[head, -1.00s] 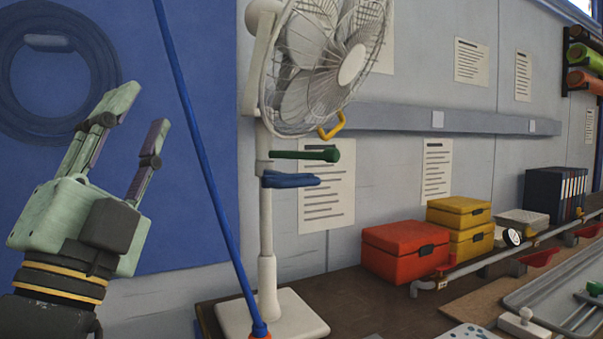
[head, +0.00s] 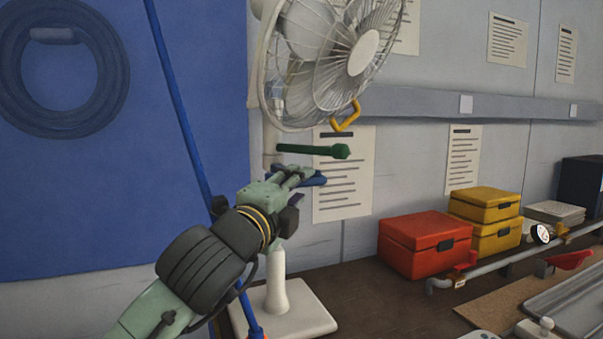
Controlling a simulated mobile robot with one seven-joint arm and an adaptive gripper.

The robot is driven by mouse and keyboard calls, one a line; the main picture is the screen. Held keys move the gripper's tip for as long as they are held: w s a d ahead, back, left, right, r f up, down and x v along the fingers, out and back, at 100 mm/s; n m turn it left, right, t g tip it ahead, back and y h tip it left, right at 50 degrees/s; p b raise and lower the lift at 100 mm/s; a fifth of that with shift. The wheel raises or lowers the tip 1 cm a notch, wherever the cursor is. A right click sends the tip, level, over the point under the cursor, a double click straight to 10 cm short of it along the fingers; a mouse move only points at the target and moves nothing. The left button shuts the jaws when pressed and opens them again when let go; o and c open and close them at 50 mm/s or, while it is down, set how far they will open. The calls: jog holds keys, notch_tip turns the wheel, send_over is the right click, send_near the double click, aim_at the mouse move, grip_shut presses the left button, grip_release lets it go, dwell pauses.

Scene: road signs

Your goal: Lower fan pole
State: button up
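The white fan (head: 345,55) stands on a white square base (head: 300,312) on the dark table. Its white pole (head: 276,280) shows above the base, and my gripper and arm hide its middle part. A green handle (head: 315,150) sticks out to the right from the pole below the fan head. A blue handle (head: 312,181) sits just under the green one. A yellow hook-shaped handle (head: 346,116) hangs at the cage's lower edge. My gripper (head: 298,175) is at the pole by the blue handle, fingers pointing right. Its finger gap and any contact are too small to tell.
A blue rod (head: 182,105) slants down to the left of the fan, behind my arm. A red box (head: 425,245) and yellow boxes (head: 484,204) stand to the right, with a grey pipe rail (head: 500,268) in front. The table between the fan base and red box is clear.

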jog(key=shift+p+x, duration=0.3)
jog(key=shift+x, duration=1.1)
jog(key=shift+c, duration=0.4)
grip_shut()
